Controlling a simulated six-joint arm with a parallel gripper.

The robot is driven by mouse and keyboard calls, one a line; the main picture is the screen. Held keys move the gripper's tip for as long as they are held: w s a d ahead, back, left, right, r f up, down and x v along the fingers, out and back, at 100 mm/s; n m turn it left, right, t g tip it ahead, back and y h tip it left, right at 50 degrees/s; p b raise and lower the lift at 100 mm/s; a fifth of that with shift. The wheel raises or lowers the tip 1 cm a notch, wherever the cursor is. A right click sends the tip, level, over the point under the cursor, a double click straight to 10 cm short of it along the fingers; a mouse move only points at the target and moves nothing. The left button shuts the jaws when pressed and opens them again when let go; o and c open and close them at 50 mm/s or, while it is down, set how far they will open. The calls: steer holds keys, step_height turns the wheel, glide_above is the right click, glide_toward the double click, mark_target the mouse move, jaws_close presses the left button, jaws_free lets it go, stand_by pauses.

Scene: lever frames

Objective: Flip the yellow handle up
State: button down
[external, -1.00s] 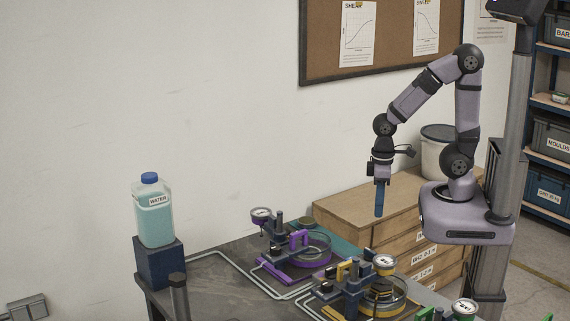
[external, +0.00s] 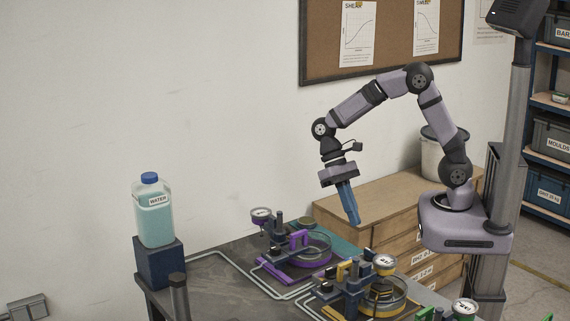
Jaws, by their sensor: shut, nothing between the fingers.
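The yellow handle (external: 341,270) is on the yellow lever frame (external: 352,283) at the lower middle of the external view. It is small here, and I cannot tell its exact angle. A gauge and a round yellow-ringed dish are part of the same frame. My gripper (external: 355,221), with long blue fingers, is shut and empty. It hangs in the air above the bench, tilted, with its tips higher in the picture than the yellow handle and apart from it.
A purple lever frame (external: 292,253) stands to the left of the yellow one. A green-handled frame (external: 463,309) is partly cut off at the lower right. A water bottle (external: 154,213) stands on a blue block at the left. A wooden drawer cabinet (external: 385,197) is behind.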

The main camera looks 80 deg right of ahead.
steer(key=w+a+r+m+g+y, duration=0.1)
steer(key=w+a, duration=0.1)
steer(key=w+a+r+m+g+y+b, duration=0.1)
steer(key=w+a+y, duration=0.1)
steer(key=a, duration=0.1)
steer(key=w+a+r+g+y+b, duration=0.1)
steer(key=w+a+g, duration=0.1)
steer(key=shift+w+a+m+y, duration=0.2)
steer(key=shift+m+y, duration=0.1)
steer(key=shift+m, duration=0.1)
steer(key=shift+w+a+r+g+y+b, duration=0.3)
steer(key=shift+w+r+g+y+b, duration=0.1)
steer(key=shift+r+g, duration=0.25)
steer(key=shift+f, duration=0.1)
steer(key=p+x, duration=0.5)
steer(key=x, duration=1.3)
steer(key=shift+s, duration=0.1)
steer(key=shift+p+x, duration=0.4)
steer(key=shift+x, duration=0.55)
